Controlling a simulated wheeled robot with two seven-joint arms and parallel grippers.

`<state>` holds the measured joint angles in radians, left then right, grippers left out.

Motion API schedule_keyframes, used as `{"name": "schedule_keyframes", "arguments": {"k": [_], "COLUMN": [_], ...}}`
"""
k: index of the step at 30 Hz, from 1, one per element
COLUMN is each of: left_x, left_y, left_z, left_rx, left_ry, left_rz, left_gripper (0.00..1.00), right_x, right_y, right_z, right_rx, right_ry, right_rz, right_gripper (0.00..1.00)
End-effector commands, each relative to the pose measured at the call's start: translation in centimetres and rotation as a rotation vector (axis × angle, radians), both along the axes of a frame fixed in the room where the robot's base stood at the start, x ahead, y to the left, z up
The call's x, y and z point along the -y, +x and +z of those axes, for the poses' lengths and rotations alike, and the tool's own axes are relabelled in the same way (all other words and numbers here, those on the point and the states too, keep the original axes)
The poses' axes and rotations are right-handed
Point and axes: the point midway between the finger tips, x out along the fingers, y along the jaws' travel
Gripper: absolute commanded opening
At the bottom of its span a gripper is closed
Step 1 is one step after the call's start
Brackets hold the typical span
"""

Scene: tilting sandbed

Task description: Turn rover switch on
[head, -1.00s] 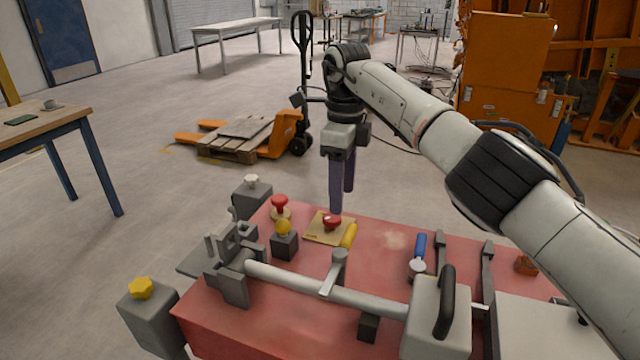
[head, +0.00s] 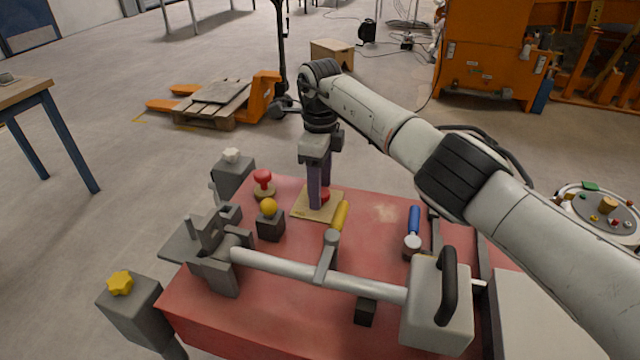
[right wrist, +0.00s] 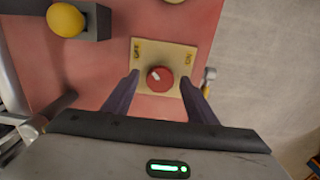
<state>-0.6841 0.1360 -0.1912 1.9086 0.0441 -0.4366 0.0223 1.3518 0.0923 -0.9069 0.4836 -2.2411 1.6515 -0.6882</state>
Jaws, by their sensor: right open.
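The switch is a red round knob (head: 326,195) on a tan square plate (head: 301,207) on the red table. In the right wrist view the red knob (right wrist: 160,79) has a white mark pointing up and left, toward the OFF side. The plate (right wrist: 165,52) has OFF lettered at left and ON at right. My right gripper (head: 320,200) points down over the plate, open. In the right wrist view its purple fingers (right wrist: 160,82) are on both sides of the knob, with gaps between. In the head view the near finger partly hides the knob. My left gripper is not in view.
A red mushroom knob (head: 263,180) and a yellow ball on a dark block (head: 269,208) stand left of the plate. A yellow handle (head: 339,215) lies close at its right. A grey pipe (head: 300,272) crosses in front. A blue-handled tool (head: 413,222) lies further right.

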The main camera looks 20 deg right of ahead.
Motion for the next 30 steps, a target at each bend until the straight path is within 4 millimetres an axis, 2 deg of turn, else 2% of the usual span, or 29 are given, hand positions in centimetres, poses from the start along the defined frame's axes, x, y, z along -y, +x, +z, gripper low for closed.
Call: {"name": "schedule_keyframes", "arguments": {"k": [8, 15, 23, 30], "left_x": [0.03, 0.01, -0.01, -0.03], "left_y": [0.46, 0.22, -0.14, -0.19], "left_z": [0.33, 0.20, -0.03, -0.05], "left_rx": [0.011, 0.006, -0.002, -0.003], "left_ry": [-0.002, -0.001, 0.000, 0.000], "left_rz": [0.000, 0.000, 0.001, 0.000], "left_gripper": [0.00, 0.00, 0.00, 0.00], "right_x": [-0.02, -0.03, -0.01, 0.03], "right_y": [-0.01, -0.01, 0.01, 0.02], "right_z": [-0.17, -0.15, -0.10, -0.07], "right_rx": [0.000, 0.000, 0.000, 0.000], "right_ry": [0.000, 0.000, 0.000, -0.001], "right_rz": [0.001, 0.001, -0.022, -0.139], "right_gripper": [0.51, 0.11, 0.11, 0.12]}}
